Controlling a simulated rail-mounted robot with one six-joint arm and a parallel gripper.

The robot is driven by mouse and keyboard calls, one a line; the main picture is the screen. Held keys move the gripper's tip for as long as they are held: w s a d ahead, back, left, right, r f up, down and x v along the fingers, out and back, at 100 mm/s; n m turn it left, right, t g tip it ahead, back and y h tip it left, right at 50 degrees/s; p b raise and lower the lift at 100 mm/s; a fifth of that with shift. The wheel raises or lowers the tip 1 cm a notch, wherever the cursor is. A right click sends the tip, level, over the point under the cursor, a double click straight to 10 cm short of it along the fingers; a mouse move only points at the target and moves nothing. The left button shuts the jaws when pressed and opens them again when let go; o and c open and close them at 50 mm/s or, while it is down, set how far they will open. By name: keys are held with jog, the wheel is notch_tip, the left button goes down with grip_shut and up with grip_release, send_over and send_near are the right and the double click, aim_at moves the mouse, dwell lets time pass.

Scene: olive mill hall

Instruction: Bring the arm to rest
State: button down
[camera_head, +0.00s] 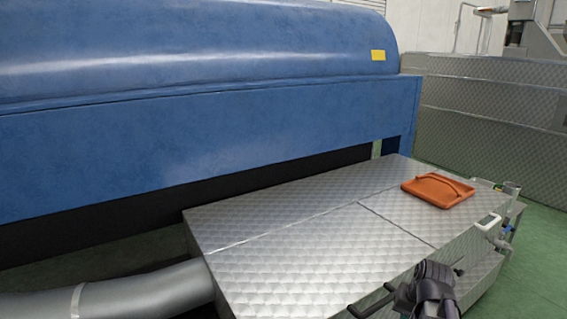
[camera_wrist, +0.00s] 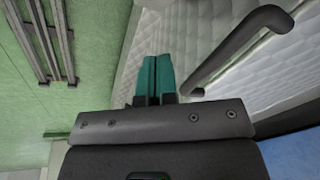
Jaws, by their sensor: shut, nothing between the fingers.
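My gripper (camera_wrist: 155,62) shows in the wrist view with its two teal fingers together and nothing between them. In the head view the dark end of my arm is at the bottom right, at the front edge of a quilted metal cabinet (camera_head: 300,245); the fingers cannot be made out there. A black bar handle (camera_wrist: 240,48) on the cabinet's quilted side lies to the right of the fingers in the wrist view. It also shows in the head view (camera_head: 370,303), just left of my arm. I cannot tell the gap between handle and fingers.
An orange tray-like piece with a handle (camera_head: 438,190) lies on the cabinet top at the right. A big blue machine (camera_head: 200,130) stands behind. A grey pipe (camera_head: 140,292) runs at the lower left. Green floor (camera_head: 545,260) is open at the right.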

jog(key=s+a+r+n+p, duration=0.1)
jog(key=a+r+n+p, duration=0.1)
jog(key=a+r+p, duration=0.4)
jog(key=s+a+r+n+g+p, duration=0.1)
jog(key=a+r+n+p, duration=0.1)
jog(key=a+r+p, duration=0.5)
jog(key=s+a+r+n+g+p, duration=0.1)
jog(key=a+r+n+p, duration=0.1)
jog(key=a+r+p, duration=0.4)
notch_tip(320, 180, up, 10)
jog(key=p, duration=0.5)
jog(key=shift+s+a+h, duration=0.3)
jog(key=shift+a, duration=0.1)
